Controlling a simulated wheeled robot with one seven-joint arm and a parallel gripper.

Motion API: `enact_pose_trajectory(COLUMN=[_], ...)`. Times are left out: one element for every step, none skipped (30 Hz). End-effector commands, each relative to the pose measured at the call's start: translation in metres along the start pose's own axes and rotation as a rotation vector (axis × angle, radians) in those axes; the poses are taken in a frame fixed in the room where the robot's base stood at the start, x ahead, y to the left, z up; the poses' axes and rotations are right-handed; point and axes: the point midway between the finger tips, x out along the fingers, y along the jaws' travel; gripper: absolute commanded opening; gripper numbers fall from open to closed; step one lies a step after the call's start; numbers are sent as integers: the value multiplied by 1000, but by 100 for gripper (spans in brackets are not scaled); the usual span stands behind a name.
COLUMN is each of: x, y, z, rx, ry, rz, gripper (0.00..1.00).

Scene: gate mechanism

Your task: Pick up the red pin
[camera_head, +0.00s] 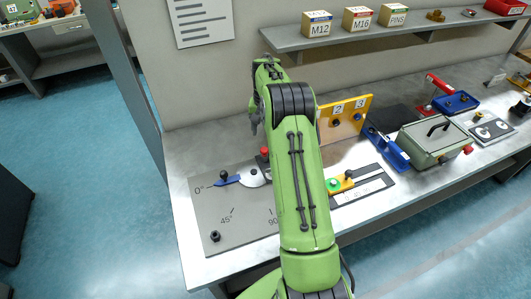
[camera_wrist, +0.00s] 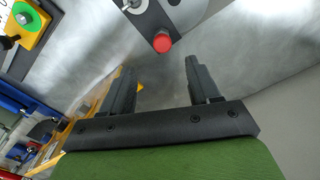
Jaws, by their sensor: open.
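The red pin (camera_head: 264,150) shows its round red head just left of my green arm in the head view, at the back edge of the grey angle plate (camera_head: 205,215). In the wrist view the red pin (camera_wrist: 162,43) stands at the end of a dark bar, beyond my fingertips. My gripper (camera_wrist: 158,65) is open and empty, its two dark fingers apart over the bare bench. In the head view my gripper (camera_head: 254,127) is partly hidden by my arm. The pin's lower part is hard to make out.
A blue lever (camera_head: 228,181) with a black knob lies on the plate. A yellow slider with a green button (camera_head: 333,184) is to the right. A yellow numbered panel (camera_head: 350,118) stands behind my arm. A green-grey box (camera_head: 435,143) and blue trays sit further right. A shelf (camera_head: 350,38) overhangs the back.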

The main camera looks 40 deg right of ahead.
Motion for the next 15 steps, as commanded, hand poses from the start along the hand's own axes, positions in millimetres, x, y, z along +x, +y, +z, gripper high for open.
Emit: enact_pose_trajectory(x=[15, 22, 31, 38, 42, 48, 50, 53, 58, 62, 67, 75, 81, 86, 94], y=[0, 0, 0, 0, 0, 0, 0, 0, -1, -1, -1, -2, -3, -3, -3], z=[1, 1, 1, 1, 0, 0, 0, 0, 0, 1, 1, 2, 2, 2, 2], rx=[0, 0, 0, 0, 0, 0, 0, 0, -1, -1, -1, -1, -1, -1, 0], ry=[-5, -4, -3, -4, -2, -1, 0, 0, 0, -2, -2, -3, -4, -2, -2], rz=[1, 1, 1, 1, 1, 0, 0, 0, 0, 0, 0, 1, 1, 1, 1], gripper=[61, 61, 61, 61, 61, 61, 61, 61, 61, 61, 61, 61, 61, 61, 61])
